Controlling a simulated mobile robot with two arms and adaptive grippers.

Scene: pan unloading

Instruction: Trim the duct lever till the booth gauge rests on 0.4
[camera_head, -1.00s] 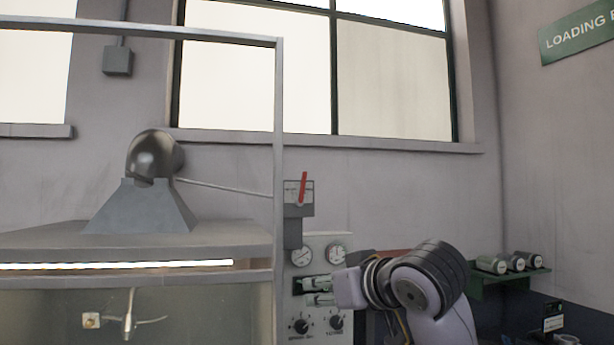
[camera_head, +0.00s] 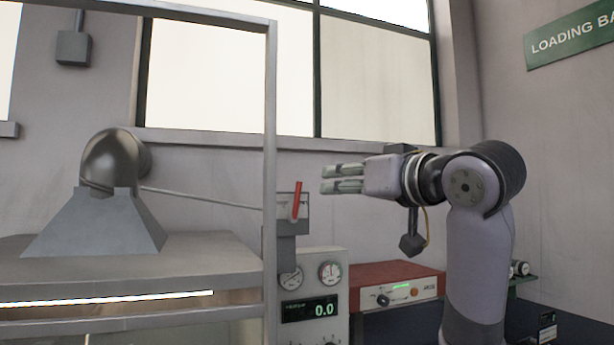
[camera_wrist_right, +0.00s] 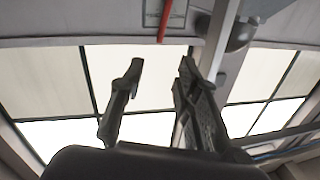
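The duct lever (camera_head: 297,200) is a red bar on a small grey box fixed to the booth's post. It stands nearly upright, leaning slightly right. My right gripper (camera_head: 327,179) is just right of the lever, apart from it, pointing left, open and empty. The wrist view shows its two spread fingers (camera_wrist_right: 160,75) and the red lever (camera_wrist_right: 165,18) beyond them. The grey panel below has two round dials (camera_head: 330,272) and a display (camera_head: 310,309) reading 0.0. I cannot tell which is the booth gauge; the dial needles are too small to read. My left gripper is out of view.
The booth's grey post (camera_head: 270,150) stands just left of the lever. A cone-shaped hood (camera_head: 97,225) with a rod sits on the booth top. A red box with knobs (camera_head: 400,288) stands below my right arm. The wall and window behind are clear.

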